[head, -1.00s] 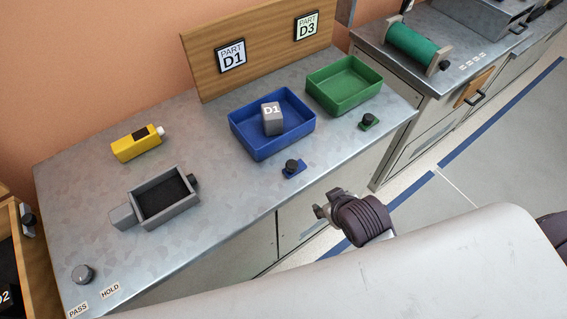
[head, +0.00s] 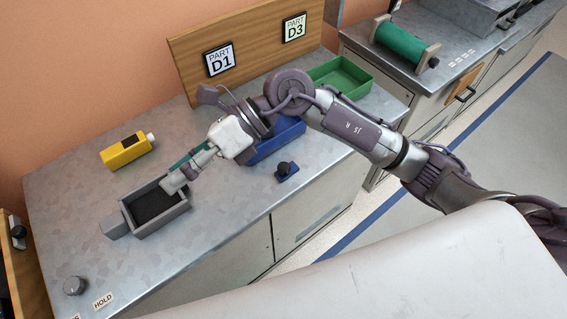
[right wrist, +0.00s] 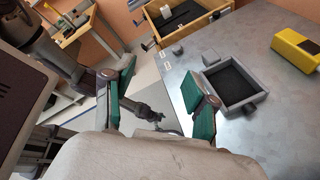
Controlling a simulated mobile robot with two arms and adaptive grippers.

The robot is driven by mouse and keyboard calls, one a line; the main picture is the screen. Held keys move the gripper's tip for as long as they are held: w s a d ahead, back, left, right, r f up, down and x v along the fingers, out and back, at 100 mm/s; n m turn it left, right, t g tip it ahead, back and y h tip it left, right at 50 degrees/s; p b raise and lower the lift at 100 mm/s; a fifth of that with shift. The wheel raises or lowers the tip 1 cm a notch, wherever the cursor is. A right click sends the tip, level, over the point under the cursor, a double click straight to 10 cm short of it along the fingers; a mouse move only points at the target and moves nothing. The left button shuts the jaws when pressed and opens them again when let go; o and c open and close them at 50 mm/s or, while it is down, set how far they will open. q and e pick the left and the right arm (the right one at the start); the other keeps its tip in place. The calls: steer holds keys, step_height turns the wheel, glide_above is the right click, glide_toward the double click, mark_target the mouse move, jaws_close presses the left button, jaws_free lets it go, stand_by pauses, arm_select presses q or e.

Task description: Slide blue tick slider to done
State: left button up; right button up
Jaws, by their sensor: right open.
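The blue slider (head: 286,171) is a small blue plate with a black knob, on the bench in front of the blue tray (head: 262,152). No "done" mark can be read on it. My right gripper (head: 180,180) reaches over the bench, left of the slider and apart from it. Its fingertips are over the right end of the grey box. In the right wrist view its green-padded fingers (right wrist: 160,108) stand apart with nothing between them. The slider is outside that view. A dark jointed part beyond the bench edge there may be my left arm; its jaws cannot be made out.
The grey box (head: 127,212) with a dark inside lies below the gripper. A yellow case (head: 126,151) lies behind it. The green tray (head: 341,77) is at the back right; my right arm crosses before both trays. A grey knob (head: 74,286) sits at front left.

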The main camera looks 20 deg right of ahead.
steer(key=w+d+f+n+t+h, duration=0.1)
steer(key=w+d+f+t+h, duration=0.1)
steer(key=w+d+f+h, duration=0.45)
steer(key=t+h, duration=0.1)
steer(key=h, duration=0.6)
glide_toward(284, 166)
step_height(284, 166, down, 9)
steer(key=shift+s+f+p, duration=0.1)
steer(key=shift+f+p, duration=0.15)
steer(key=shift+p, duration=0.75)
jaws_close()
